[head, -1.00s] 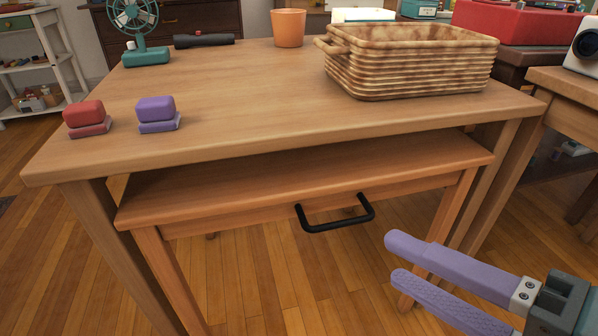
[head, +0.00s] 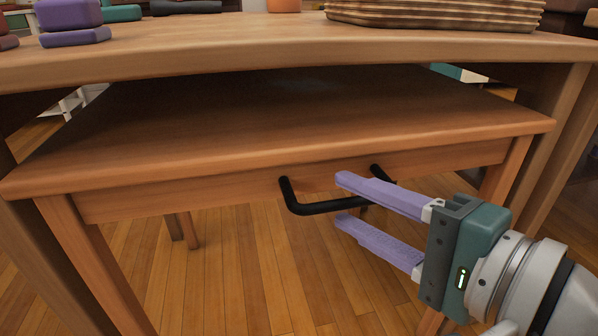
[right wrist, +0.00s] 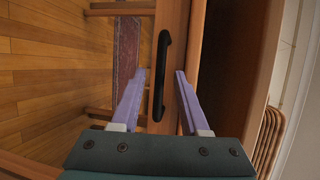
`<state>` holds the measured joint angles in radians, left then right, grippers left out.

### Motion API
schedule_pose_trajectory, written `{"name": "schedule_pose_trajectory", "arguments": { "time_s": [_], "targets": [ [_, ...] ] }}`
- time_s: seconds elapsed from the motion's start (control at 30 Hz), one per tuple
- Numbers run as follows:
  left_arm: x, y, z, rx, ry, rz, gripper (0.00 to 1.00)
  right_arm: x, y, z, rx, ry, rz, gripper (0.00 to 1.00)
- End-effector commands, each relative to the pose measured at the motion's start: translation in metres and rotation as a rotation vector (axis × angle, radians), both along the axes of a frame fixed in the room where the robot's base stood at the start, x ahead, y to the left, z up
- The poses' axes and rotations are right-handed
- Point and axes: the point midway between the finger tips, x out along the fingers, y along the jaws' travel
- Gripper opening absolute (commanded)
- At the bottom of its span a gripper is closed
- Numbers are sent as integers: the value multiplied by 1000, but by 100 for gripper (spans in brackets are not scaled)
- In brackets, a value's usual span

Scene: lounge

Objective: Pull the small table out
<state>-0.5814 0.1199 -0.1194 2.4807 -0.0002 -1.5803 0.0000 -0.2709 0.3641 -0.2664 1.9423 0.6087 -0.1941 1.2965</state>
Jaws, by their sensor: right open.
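The small wooden table (head: 290,125) stands nested under a larger wooden table (head: 400,42). A black bar handle (head: 325,207) is fixed to its front edge. My right gripper (head: 342,200) is open at the handle's right part, one purple finger above the bar and one below it. In the right wrist view the black handle (right wrist: 161,75) lies between the two spread fingertips (right wrist: 160,75), and the fingers are not closed on it. My left gripper is not in view.
The larger table's legs flank the small table, the right one (head: 562,150) near my right arm. A basket (head: 435,14) and a purple block (head: 70,15) rest on the larger top. The wooden floor (head: 240,270) in front is clear.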

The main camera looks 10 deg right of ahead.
Motion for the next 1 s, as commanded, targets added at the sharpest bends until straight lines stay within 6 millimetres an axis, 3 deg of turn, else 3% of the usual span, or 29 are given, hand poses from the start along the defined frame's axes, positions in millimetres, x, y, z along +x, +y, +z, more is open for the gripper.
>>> {"name": "schedule_pose_trajectory", "arguments": {
  "time_s": [0.17,0.43,0.83,1.0],
  "targets": [
    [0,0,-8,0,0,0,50,13,6,-3,0,0,1,45],
    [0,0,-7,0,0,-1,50,14,7,-3,-1,1,1,45],
    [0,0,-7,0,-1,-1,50,14,7,-3,-1,0,0,1],
    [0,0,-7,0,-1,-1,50,14,7,-3,-1,0,0,0]
  ]
}}
